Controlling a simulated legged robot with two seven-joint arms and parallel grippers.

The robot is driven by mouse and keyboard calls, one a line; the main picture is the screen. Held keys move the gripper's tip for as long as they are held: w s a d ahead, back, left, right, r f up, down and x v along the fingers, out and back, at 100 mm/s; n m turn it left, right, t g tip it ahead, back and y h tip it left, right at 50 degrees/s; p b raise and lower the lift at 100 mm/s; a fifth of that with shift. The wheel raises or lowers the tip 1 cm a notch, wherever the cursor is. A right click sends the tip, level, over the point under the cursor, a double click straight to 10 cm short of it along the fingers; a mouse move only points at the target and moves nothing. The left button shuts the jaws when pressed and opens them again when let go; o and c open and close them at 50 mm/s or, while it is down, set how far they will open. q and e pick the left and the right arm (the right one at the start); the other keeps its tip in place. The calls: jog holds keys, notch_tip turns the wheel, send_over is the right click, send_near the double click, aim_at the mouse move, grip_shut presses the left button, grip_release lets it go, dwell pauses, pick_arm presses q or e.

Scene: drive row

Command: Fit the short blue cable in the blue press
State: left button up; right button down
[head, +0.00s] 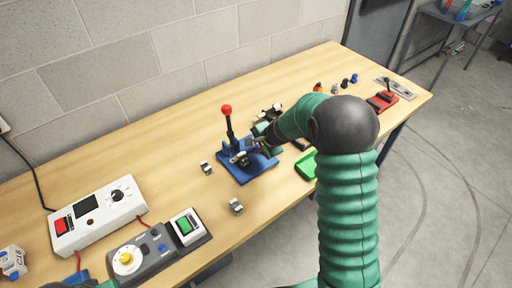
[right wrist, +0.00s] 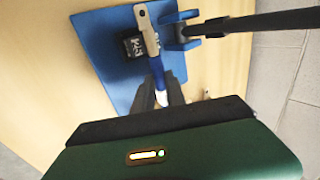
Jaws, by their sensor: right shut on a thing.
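The blue press (head: 262,169) stands mid-table in the head view, its lever upright with a red knob (head: 226,109). In the right wrist view its blue base plate (right wrist: 98,28) lies below my gripper, with a black marked block (right wrist: 134,47) and a dark lever bar (right wrist: 255,23) on it. My right gripper (right wrist: 162,97) is shut on the short blue cable (right wrist: 158,82), whose flat silver end (right wrist: 148,30) points over the press beside the black block. I cannot tell whether that end touches the press. In the head view my right gripper (head: 258,143) is at the press. My left gripper is not in view.
Small metal pieces (head: 206,167) (head: 236,206) lie left of and in front of the press. A green tray (head: 306,166) is at its right. A red press (head: 381,101) stands at the far right. A white meter box (head: 95,218) and grey control box (head: 150,252) occupy the near left.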

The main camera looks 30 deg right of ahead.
jog(key=shift+s+f, duration=0.15)
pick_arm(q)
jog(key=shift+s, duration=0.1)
pick_arm(e)
jog(key=shift+a+f, duration=0.1)
jog(key=shift+f, duration=0.05)
jog(key=c, duration=1.7)
grip_release()
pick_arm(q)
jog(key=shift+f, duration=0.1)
pick_arm(e)
jog(key=o, duration=0.4)
jog(key=shift+r, duration=0.35)
pick_arm(q)
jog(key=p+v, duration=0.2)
jog(key=p, duration=0.1)
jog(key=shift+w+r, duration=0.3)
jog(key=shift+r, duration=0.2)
pick_arm(e)
jog(key=v, duration=1.6)
jog(key=shift+s, duration=0.1)
